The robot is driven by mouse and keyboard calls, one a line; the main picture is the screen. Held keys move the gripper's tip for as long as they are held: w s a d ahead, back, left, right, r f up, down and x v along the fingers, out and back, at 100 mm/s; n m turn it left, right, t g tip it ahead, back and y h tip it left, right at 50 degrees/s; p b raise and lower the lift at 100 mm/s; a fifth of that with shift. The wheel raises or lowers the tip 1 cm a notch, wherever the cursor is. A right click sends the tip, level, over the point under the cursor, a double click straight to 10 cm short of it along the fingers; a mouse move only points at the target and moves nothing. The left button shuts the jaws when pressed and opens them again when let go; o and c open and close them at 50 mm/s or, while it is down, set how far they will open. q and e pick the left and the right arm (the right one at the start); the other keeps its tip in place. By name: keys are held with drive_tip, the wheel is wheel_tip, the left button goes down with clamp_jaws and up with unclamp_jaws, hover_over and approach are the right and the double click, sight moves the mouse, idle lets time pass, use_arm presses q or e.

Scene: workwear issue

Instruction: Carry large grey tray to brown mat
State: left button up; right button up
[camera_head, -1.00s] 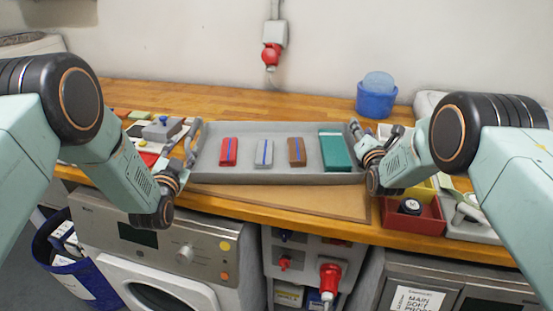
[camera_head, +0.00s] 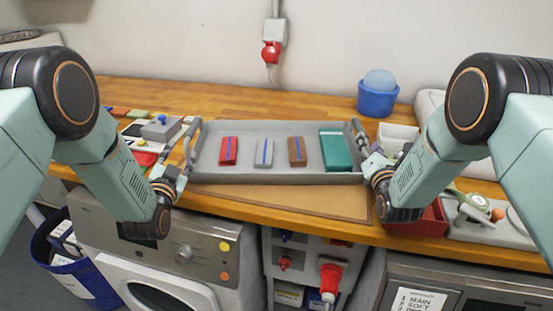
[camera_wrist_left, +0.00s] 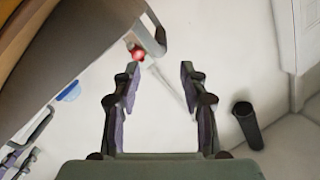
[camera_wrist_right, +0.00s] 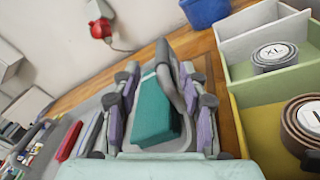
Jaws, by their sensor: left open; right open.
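The large grey tray (camera_head: 285,178) lies level on the wooden bench, its front edge beside or over the brown mat (camera_head: 300,200); I cannot tell how much of the mat it covers. It holds a red block (camera_head: 228,151), a grey block (camera_head: 264,153), a brown block (camera_head: 297,151) and a green box (camera_head: 336,150). My left gripper (camera_head: 186,155) is open at the tray's left end handle (camera_head: 196,130). My right gripper (camera_head: 367,158) is open at the right end; in the right wrist view its fingers (camera_wrist_right: 160,72) stand either side of the grey handle (camera_wrist_right: 172,78).
A blue tub (camera_head: 377,100) stands at the back right. A red bin (camera_head: 432,218) and other containers crowd the right of the bench. Small items and a grey box (camera_head: 160,128) lie at the left. The bench behind the tray is clear.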

use_arm(q)
drive_tip(key=shift+s+r, duration=0.1)
drive_tip(key=shift+s, duration=0.05)
use_arm(e)
drive_tip(key=s, duration=0.4)
drive_tip(key=shift+s, duration=0.2)
drive_tip(key=shift+s+r, duration=0.1)
drive_tip(key=shift+s, duration=0.05)
